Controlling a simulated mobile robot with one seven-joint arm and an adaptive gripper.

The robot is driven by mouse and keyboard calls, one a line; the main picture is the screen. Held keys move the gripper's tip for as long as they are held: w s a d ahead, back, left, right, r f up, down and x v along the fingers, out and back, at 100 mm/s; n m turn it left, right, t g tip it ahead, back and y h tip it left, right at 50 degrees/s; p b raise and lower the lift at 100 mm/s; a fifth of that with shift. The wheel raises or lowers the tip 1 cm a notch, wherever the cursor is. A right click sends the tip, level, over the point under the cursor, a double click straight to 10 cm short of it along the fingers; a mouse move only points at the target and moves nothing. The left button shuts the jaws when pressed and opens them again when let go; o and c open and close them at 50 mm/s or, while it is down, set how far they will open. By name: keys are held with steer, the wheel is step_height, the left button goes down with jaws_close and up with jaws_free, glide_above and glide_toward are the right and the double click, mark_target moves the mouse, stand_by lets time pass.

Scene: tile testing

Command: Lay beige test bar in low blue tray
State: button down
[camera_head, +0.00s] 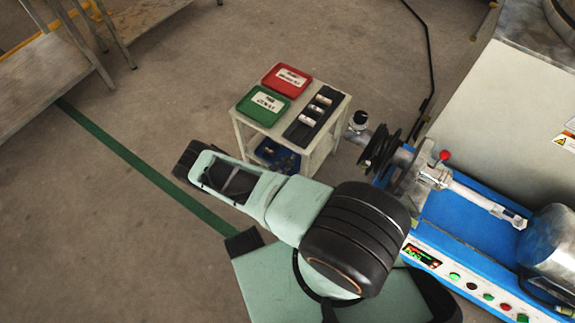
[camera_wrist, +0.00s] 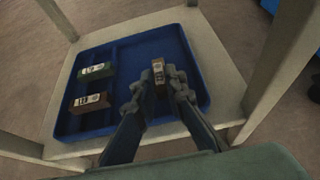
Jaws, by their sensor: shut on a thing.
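In the wrist view my gripper (camera_wrist: 161,84) is shut on a small beige-brown bar (camera_wrist: 158,72), seen nearly end-on between the fingertips. The bar is over the right-hand part of the low blue tray (camera_wrist: 123,49); I cannot tell whether it touches the tray floor. A green bar with a white label (camera_wrist: 95,71) and a brown bar with a white label (camera_wrist: 90,102) lie in the tray's left part. In the head view the blue tray (camera_head: 276,156) is partly visible on the lower shelf of a small cart; my gripper and the held bar are hidden there.
The cart's top (camera_head: 337,98) carries a red tray (camera_head: 286,80), a green tray (camera_head: 264,104) and a black rack (camera_head: 302,130) holding pale pieces. In the wrist view cart legs (camera_wrist: 278,55) flank the tray. A blue machine (camera_head: 450,220) stands right of the cart.

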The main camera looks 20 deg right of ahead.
steer(key=shift+f, duration=0.4)
steer(key=shift+f, duration=0.25)
steer(key=c, duration=2)
jaws_free()
steer(key=shift+c, duration=0.2)
steer(key=shift+o, duration=0.3)
steer(key=shift+f, duration=0.1)
steer(key=shift+s, duration=0.1)
steer(key=shift+a+r, duration=0.1)
steer(key=shift+r, duration=0.15)
steer(key=p+v, duration=0.3)
steer(key=v, duration=0.9)
steer(key=shift+r+p, duration=0.2)
steer(key=shift+p, duration=0.15)
